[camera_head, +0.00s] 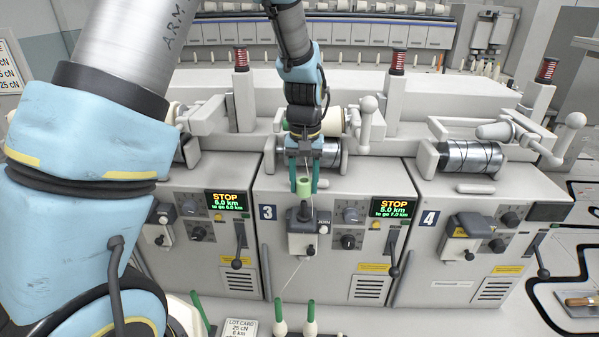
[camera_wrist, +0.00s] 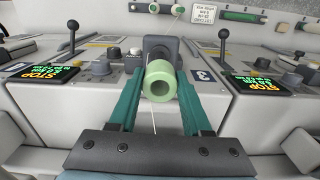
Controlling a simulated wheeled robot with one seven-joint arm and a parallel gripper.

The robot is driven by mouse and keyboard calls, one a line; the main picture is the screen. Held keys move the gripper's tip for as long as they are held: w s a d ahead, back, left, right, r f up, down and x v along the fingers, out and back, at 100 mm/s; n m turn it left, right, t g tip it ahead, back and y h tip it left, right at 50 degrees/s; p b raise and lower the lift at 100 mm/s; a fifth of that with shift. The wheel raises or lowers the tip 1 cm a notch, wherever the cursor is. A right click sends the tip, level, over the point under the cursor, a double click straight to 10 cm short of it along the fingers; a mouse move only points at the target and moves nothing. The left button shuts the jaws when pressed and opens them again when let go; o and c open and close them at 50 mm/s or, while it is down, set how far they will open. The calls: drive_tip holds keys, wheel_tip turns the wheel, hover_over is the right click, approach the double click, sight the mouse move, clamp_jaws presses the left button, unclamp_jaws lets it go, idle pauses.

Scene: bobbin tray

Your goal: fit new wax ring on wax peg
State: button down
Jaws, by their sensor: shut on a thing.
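The wax ring (camera_head: 304,188) is a pale green hollow cylinder between the teal fingers of my gripper (camera_head: 305,184), which is shut on it. In the wrist view the ring (camera_wrist: 161,82) shows its open bore towards the camera, with my gripper (camera_wrist: 160,95) fingers on either side. The dark wax peg (camera_head: 304,212) stands on the grey block on the front of unit 3, just below the ring in the head view. Its dark mount (camera_wrist: 159,46) shows behind the ring in the wrist view. I cannot tell whether the ring touches the peg.
A thin thread (camera_head: 291,276) hangs below the unit 3 block. Unit 3's display (camera_head: 393,208) reads STOP, and a dark lever (camera_head: 393,262) juts out below it. Unit 4 (camera_head: 470,225) stands to the right.

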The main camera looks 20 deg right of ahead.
sight(304, 202)
drive_tip(key=shift+f+b, duration=2.2)
drive_tip(key=shift+f, duration=0.7)
drive_tip(key=shift+f, duration=0.55)
drive_tip(key=c, duration=0.6)
unclamp_jaws()
drive_tip(key=shift+r, duration=0.15)
drive_tip(key=shift+r+p, duration=4.05)
drive_tip(key=shift+r, duration=1.35)
